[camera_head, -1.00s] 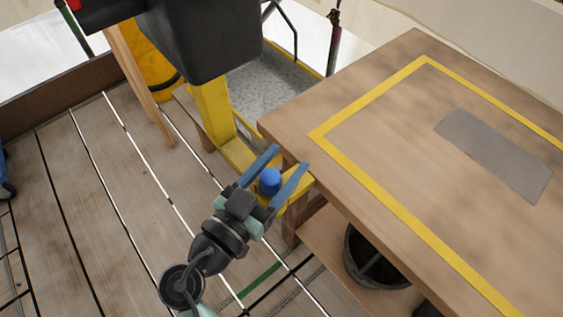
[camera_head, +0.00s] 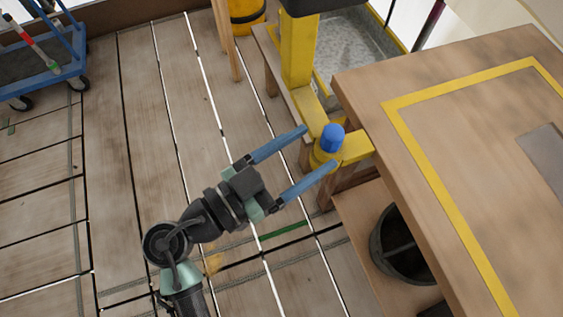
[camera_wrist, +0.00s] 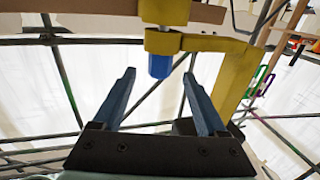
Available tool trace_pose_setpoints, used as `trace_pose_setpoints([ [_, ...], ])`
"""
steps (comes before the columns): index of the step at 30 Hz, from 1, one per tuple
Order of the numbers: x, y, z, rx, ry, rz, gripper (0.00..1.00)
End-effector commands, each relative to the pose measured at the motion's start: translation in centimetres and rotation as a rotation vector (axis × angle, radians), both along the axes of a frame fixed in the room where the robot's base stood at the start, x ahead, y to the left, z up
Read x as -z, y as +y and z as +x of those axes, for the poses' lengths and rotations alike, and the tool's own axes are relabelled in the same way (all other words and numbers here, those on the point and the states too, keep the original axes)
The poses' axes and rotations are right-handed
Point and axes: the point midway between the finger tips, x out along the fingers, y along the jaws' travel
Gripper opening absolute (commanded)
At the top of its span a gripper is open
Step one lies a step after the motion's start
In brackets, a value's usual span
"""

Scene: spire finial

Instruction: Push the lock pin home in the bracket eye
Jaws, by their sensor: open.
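The lock pin shows as a blue cylindrical head (camera_head: 332,137) on the yellow bracket eye (camera_head: 325,158) beside the workbench corner. In the wrist view, the blue head (camera_wrist: 160,66) projects from the bracket eye (camera_wrist: 160,43), with a short pale metal part seen on the eye's other side. How deep the pin sits is unclear. My gripper (camera_head: 319,147) is open and empty, with two blue fingers pointing at the pin. The blue head appears just beyond the fingertips in the head view. In the wrist view it lies between and slightly past the fingertips (camera_wrist: 160,75), touching neither.
A wooden workbench (camera_head: 440,95) with a yellow taped border stands at the right. A dark bucket (camera_head: 400,245) sits on its lower shelf. A yellow post (camera_head: 298,50) rises behind the bracket. A blue cart (camera_head: 45,70) stands far left; the plank floor between is clear.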

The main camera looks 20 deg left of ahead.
Motion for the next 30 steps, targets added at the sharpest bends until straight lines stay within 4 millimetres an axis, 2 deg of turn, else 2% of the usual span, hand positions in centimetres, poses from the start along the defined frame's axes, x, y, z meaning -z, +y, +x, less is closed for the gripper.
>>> trace_pose_setpoints([
  [3, 0.0, 1.5, -1.8, -0.003, 0.0, 0.001, 0.75],
  [9, 0.0, 2.7, -3.3, 0.0, -0.001, 0.001, 0.75],
  [30, 0.0, 2.9, -3.5, 0.0, -0.001, 0.001, 0.75],
])
